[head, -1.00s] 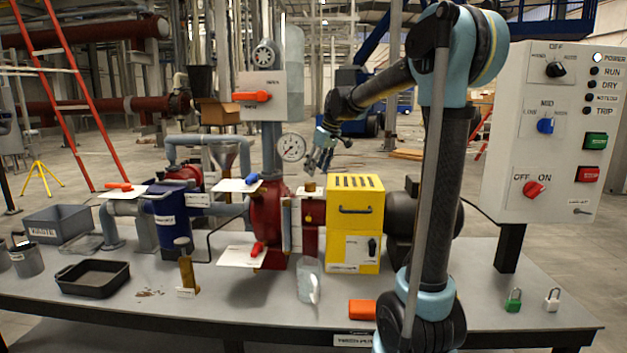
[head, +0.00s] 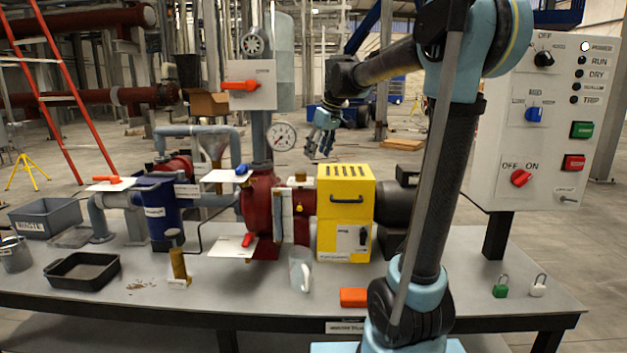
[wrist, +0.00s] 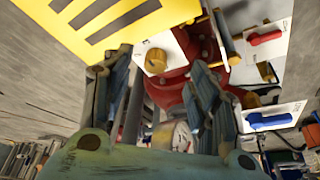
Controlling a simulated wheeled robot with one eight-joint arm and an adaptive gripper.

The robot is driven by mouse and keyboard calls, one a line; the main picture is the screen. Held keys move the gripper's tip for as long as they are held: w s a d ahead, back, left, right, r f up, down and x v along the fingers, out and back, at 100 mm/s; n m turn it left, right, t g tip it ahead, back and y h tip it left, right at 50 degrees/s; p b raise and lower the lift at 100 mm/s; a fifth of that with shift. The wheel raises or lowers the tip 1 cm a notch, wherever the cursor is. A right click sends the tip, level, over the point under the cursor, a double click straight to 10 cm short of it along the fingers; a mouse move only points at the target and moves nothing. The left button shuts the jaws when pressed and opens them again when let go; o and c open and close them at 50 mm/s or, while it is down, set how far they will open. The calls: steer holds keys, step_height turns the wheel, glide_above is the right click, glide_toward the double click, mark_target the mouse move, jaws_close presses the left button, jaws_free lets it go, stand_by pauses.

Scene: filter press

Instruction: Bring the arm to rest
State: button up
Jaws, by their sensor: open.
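My gripper (head: 321,145) hangs in the air above the bench, to the right of the round pressure gauge (head: 283,135) and above the yellow box (head: 345,222) in the head view. Its fingers point down, apart and empty. In the wrist view my gripper (wrist: 160,95) shows two separated fingers with nothing between them held. Behind them are the red pump body (wrist: 175,88) and part of the yellow box (wrist: 95,22). The arm is raised and bent over the right half of the bench (head: 250,300).
The control panel (head: 540,125) stands at the right. A clear jug (head: 300,270), an orange block (head: 353,297), a green padlock (head: 501,287) and a white padlock (head: 538,286) are on the bench. A black tray (head: 82,270) and a grey waste bin (head: 46,218) stand at the left.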

steer(key=s+d+f+m+h, duration=0.1)
steer(key=s+d+f+m, duration=0.2)
steer(key=s+d+f, duration=0.3)
steer(key=s+d+f+m+h, duration=0.1)
steer(key=s+d+f+m, duration=0.2)
steer(key=s+d+f, duration=0.3)
steer(key=s+d+f+m+h, duration=0.1)
steer(key=s+d+f+m, duration=0.2)
steer(key=s+f, duration=1.1)
steer(key=s+d, duration=0.2)
steer(key=s, duration=0.7)
steer(key=shift+d+g, duration=0.3)
steer(key=shift+d, duration=0.1)
steer(key=shift+f, duration=0.1)
steer(key=shift+w+f, duration=0.2)
steer(key=shift+w, duration=0.25)
